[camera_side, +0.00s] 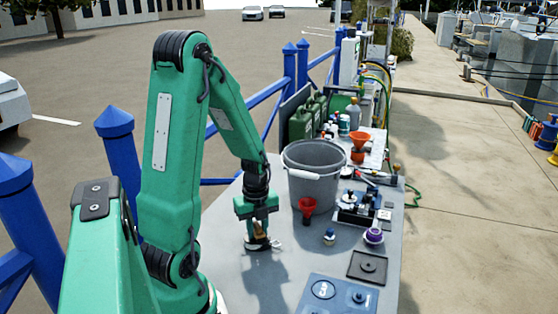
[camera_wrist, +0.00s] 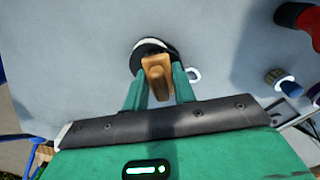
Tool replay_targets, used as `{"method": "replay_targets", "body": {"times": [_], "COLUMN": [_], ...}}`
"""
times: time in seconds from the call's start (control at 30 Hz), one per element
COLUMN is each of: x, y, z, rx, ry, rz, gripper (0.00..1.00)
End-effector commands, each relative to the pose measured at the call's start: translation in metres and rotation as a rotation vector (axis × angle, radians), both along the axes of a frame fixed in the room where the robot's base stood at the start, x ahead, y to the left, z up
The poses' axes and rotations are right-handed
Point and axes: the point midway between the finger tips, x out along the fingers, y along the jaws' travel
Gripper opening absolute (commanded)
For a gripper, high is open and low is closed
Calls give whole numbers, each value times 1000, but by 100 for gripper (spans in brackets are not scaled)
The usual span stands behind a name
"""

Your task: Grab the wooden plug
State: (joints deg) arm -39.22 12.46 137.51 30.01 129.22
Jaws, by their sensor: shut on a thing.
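The wooden plug (camera_wrist: 158,77) is a tan, tapered block between the fingers in the wrist view. My gripper (camera_wrist: 158,88) is shut on it, with one green finger on each side. In the side view my gripper (camera_side: 258,228) points down near the tabletop, and the plug (camera_side: 260,229) shows small and brown between the jaws. A dark round base with a white rim (camera_wrist: 150,46) lies under or behind the plug. I cannot tell whether the plug touches it. A small white ring (camera_wrist: 193,74) lies just right of the fingers.
A small wood-and-white item (camera_side: 329,237) and a purple spool (camera_side: 374,236) stand to the right. Bare grey tabletop surrounds my gripper.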

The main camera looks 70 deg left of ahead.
Motion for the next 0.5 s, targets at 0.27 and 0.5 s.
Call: {"method": "replay_targets", "body": {"times": [0.27,0.5], "x": [0,0], "y": [0,0], "z": [-1,0], "rx": [0,0], "ry": [0,0], "rz": [0,0], "gripper": [48,48]}}
